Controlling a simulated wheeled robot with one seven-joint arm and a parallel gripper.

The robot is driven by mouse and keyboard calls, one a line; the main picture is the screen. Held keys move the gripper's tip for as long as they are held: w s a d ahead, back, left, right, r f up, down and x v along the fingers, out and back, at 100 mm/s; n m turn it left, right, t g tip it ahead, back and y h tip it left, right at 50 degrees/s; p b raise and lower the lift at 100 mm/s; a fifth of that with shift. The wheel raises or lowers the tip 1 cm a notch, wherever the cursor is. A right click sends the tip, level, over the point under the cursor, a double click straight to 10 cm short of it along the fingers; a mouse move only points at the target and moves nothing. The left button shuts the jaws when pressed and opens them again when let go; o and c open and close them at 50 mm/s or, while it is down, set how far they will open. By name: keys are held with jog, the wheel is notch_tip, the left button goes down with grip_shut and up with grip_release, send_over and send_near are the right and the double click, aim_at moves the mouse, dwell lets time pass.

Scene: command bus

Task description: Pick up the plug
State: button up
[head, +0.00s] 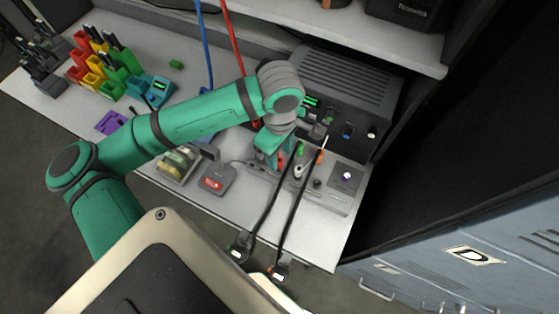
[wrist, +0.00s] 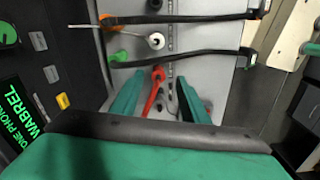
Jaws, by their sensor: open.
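Several plugs show, and I cannot tell which one the task means. A red plug-like piece (wrist: 154,88) lies between the fingers of my gripper (wrist: 160,95) in the wrist view; I see no clear contact. A green plug (wrist: 121,56) and an orange plug (wrist: 108,20) sit just beyond, each on a black cable. The green plug (head: 300,149) and orange plug (head: 320,156) also show in the head view. My gripper (head: 270,150) is open, low over the grey panel (head: 335,198) in front of the radio, partly hidden by my wrist.
A dark radio unit (head: 340,85) stands behind the panel. The black cables end in dark connectors (head: 240,247) at the desk's front edge. A grey box with a red label (head: 217,178) and a tray (head: 177,163) lie left. Coloured holders (head: 100,68) stand far left. Blue and red cables hang above.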

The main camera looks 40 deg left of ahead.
aim_at(279, 158)
jog(key=shift+a+f, duration=0.2)
jog(key=shift+f, duration=2)
jog(key=shift+w, duration=0.1)
jog(key=c, duration=0.9)
jog(key=shift+c, duration=0.2)
jog(key=shift+r, duration=0.1)
